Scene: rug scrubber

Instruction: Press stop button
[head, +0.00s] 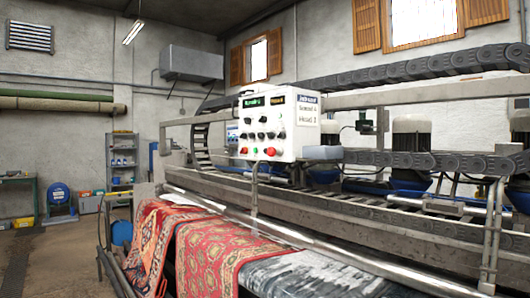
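A white control box (305,145) stands on a metal post at the front of the rug scrubber, near the middle of the head view. Its front face carries several dark knobs and two small displays with lit text. A red button (271,151) sits at the lower right of that face. Neither of my grippers is in view.
The scrubber's metal frame (340,222) runs across the right side. Red patterned rugs (215,250) hang over its front edge below the box. A grey shelf (122,165) and a green table (18,183) stand at the back left. The floor at left is open.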

